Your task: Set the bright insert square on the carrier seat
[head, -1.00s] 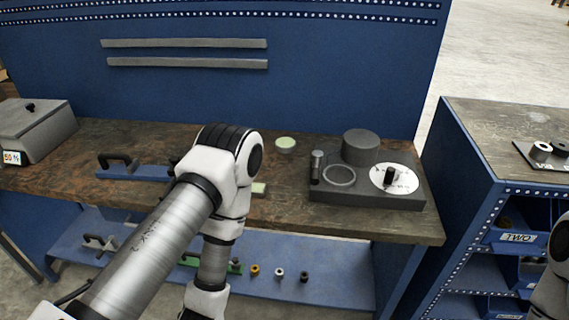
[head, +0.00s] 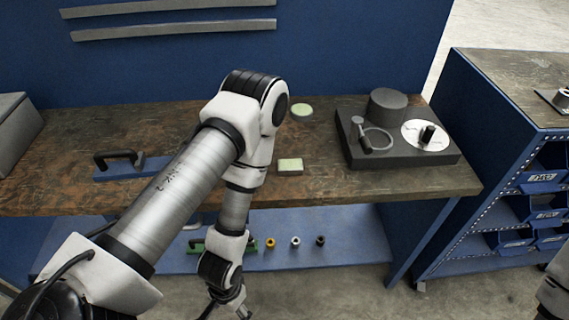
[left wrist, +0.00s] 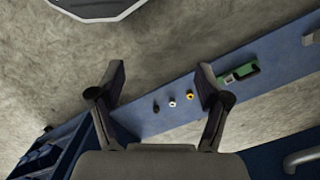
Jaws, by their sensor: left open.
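Several small round pieces lie on the low blue shelf: a yellow one (head: 270,243), a white one (head: 295,241) and a dark one (head: 320,241). They also show in the left wrist view, with the white piece (left wrist: 172,103) in the middle. I cannot tell which is the bright insert. A green block with a dark part (left wrist: 240,74) lies on the same shelf, partly hidden by my arm in the head view; I cannot tell if it bears the carrier seat. My left gripper (left wrist: 160,82) is open and empty, above and in front of the shelf. My right gripper is out of view.
On the wooden bench (head: 330,186) are a pale green block (head: 290,166), a pale green disc (head: 302,110), a blue plate with black handle (head: 122,160) and a dark base with ring, cylinder and white dial (head: 415,158). A blue bin cabinet (head: 500,170) stands right.

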